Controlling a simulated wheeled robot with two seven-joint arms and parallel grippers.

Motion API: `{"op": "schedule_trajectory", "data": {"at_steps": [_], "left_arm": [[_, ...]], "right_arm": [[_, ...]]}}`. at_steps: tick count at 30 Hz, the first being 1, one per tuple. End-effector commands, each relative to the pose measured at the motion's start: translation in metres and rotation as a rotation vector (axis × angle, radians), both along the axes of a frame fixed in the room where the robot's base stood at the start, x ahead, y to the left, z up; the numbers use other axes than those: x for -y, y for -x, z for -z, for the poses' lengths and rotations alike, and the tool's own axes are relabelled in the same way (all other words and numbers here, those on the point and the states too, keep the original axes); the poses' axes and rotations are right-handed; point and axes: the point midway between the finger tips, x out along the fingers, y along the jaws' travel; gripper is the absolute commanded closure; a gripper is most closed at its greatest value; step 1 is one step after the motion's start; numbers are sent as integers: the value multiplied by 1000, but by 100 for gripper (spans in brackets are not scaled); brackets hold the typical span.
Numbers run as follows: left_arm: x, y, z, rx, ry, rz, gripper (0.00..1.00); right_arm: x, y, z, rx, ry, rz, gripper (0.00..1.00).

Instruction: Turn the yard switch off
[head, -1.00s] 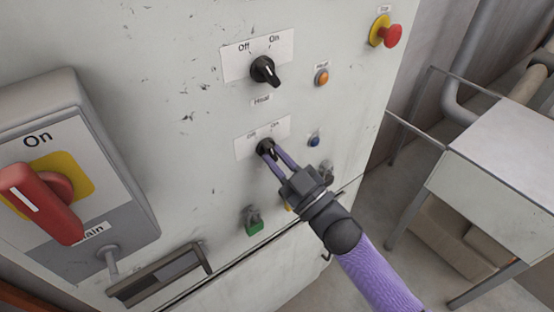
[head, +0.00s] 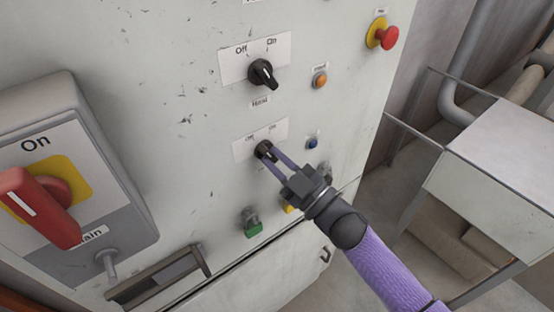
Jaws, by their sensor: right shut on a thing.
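The lower black rotary knob (head: 262,149) sits on the grey cabinet front below a white Off/On plate (head: 260,138); its name label is not readable, so I cannot tell for sure that it is the yard switch. My right gripper (head: 268,154) is shut on this knob, its two purple fingers on either side of it. The knob's pointer is mostly hidden by the fingers. The upper black knob (head: 262,73), under its own Off/On plate, has a white pointer mark and stands clear of the gripper. My left gripper is not in view.
A red main handle (head: 40,207) on a grey box at left reads On. A red stop button (head: 388,38), an orange lamp (head: 320,80), a blue lamp (head: 312,143) and a green button (head: 252,228) are on the panel. A metal table (head: 510,150) stands at right.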

Motion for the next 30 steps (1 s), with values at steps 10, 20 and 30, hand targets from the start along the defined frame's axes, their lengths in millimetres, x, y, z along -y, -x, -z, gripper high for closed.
{"op": "schedule_trajectory", "data": {"at_steps": [10, 20, 30], "left_arm": [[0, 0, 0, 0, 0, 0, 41], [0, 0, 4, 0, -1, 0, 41], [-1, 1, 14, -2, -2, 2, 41]], "right_arm": [[0, 0, 0, 0, 0, 0, 46], [19, 17, 11, -3, 3, 1, 46], [67, 60, 33, -2, 2, 0, 46]]}}
